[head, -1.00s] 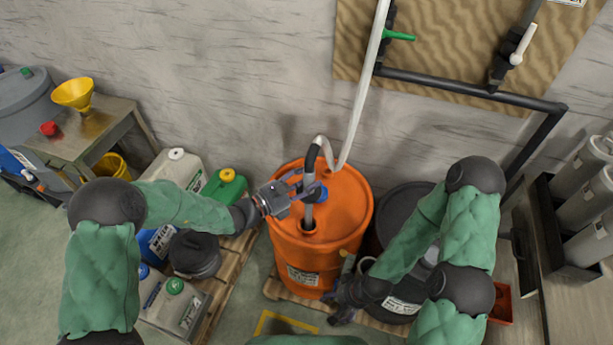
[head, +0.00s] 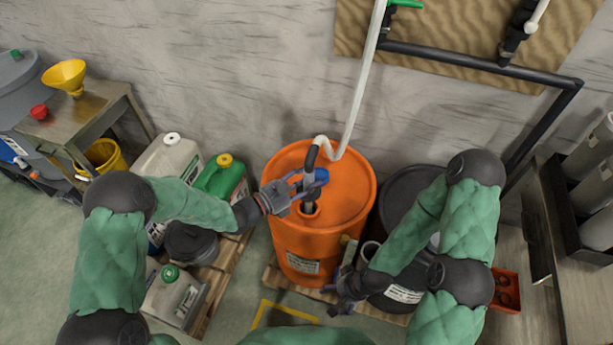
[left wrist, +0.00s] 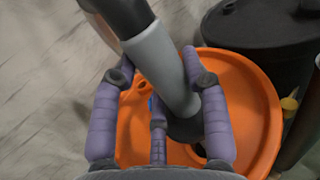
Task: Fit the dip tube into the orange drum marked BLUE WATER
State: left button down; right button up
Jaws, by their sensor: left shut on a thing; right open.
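The orange drum (head: 288,235) stands against the wall; its front label is too small to read. My left gripper (head: 308,190) is shut on the dip tube, a grey tube (left wrist: 160,65) with a black upper end (head: 311,157) joined to a white hose. The tube stands nearly upright over the drum top, its lower end at the dark opening (head: 309,210). In the left wrist view a dark part at its lower end partly hides the opening (left wrist: 201,149); I cannot tell whether it is inside. My right gripper (head: 343,303) is open and empty, low before the drum.
The white hose (head: 357,105) runs up to wall piping (head: 470,62). A black drum (head: 392,205) stands close on the right. Several jugs (head: 170,160) stand on a pallet at left. A blue part (head: 320,175) shows by the left fingers.

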aim_at(303, 188)
pick_arm(q)
jog(key=shift+f, duration=0.25)
jog(key=shift+f+b, duration=1.2)
jog(key=shift+f, duration=0.55)
jog(key=shift+p, duration=0.5)
dwell(0.6)
jog(key=shift+f+b, duration=1.55)
jog(key=shift+f, duration=0.75)
jog(key=c, duration=0.6)
grip_release()
jog(key=shift+f, duration=0.1)
jog(key=v, duration=1.2)
